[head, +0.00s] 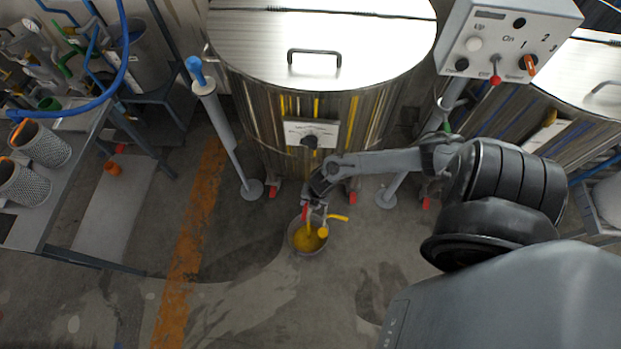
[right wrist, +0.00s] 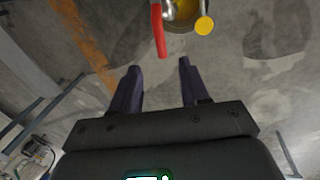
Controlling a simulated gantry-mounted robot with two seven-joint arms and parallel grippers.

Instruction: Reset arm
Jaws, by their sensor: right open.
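My right arm reaches in from the right in the head view, and its gripper (head: 316,192) is in front of the steel vat, above a small bucket (head: 294,243). In the right wrist view the two dark fingers (right wrist: 160,68) are apart with nothing between them. The bucket holds yellow paint and sits on the floor under the vat's outlet. A red handle (right wrist: 158,30) and a round yellow part (right wrist: 204,25) lie just beyond the fingertips, apart from them; the yellow part also shows in the head view (head: 323,232). My left gripper is not in view.
The large steel vat (head: 250,95) stands at the back with a dial plate (head: 308,133). A control box (head: 505,45) stands at the upper right. A metal table (head: 75,155) with mesh baskets (head: 40,145) is at the left. The floor in front is clear.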

